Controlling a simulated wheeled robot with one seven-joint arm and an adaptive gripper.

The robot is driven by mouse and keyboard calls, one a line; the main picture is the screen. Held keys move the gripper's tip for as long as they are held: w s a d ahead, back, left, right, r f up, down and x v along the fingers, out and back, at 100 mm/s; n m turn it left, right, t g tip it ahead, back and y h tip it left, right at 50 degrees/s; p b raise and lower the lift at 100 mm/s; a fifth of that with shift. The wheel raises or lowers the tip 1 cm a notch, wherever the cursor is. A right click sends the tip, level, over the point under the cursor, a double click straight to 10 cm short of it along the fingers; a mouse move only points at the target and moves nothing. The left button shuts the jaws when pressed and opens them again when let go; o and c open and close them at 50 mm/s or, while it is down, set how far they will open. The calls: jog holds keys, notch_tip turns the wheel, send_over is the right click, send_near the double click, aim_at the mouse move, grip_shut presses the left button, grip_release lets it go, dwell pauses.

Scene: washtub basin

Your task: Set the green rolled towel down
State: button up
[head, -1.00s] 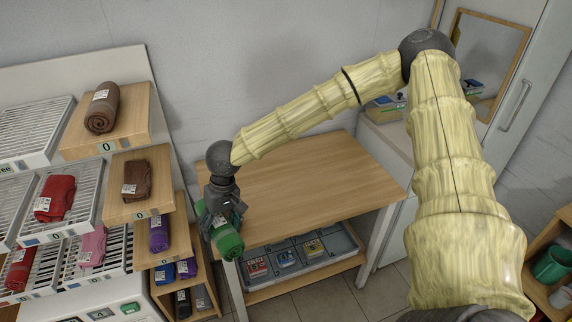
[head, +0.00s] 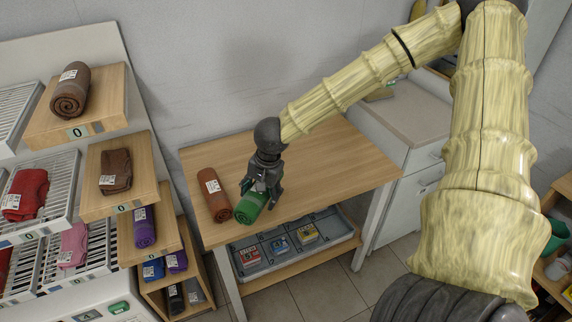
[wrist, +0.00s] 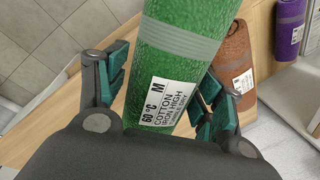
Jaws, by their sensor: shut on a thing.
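The green rolled towel (head: 250,208) is in my gripper (head: 262,188), over the front left part of the wooden table (head: 320,165). In the wrist view the green towel (wrist: 180,50), with a grey band and a white label, lies between the teal fingers of my gripper (wrist: 160,95), which is shut on it. The towel is at the tabletop's level or just above it; I cannot tell whether it touches. A rust-brown rolled towel (head: 214,195) lies on the table just left of it and also shows in the wrist view (wrist: 233,58).
A grey tray (head: 285,248) with small boxes sits on the shelf under the table. Wooden and slatted shelves with several towels stand at the left, including a dark brown roll (head: 70,92). The table's middle and right are clear.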

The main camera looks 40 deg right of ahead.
jog(key=s+d+m+b, duration=0.1)
jog(key=d+m, duration=0.1)
jog(key=s+d+f+m+h+b, duration=0.1)
jog(key=s+d+m, duration=0.1)
jog(key=d+m, duration=0.1)
jog(key=s+d+f+m+b, duration=0.1)
jog(key=d+m, duration=0.2)
jog(key=shift+s+h, duration=0.35)
jog(key=shift+h, duration=0.05)
jog(key=w, duration=0.5)
jog(key=w+f+p, duration=0.1)
jog(key=w, duration=0.4)
jog(key=w+d+p, duration=0.1)
jog(key=w, duration=0.4)
jog(key=shift+w+f, duration=0.45)
jog(key=shift+f+p, duration=0.3)
jog(key=shift+f, duration=1.3)
jog(key=shift+f, duration=0.1)
jog(key=o, duration=1.1)
notch_tip(320, 180, up, 12)
jog(key=s, duration=0.2)
jog(key=shift+s+a, duration=0.25)
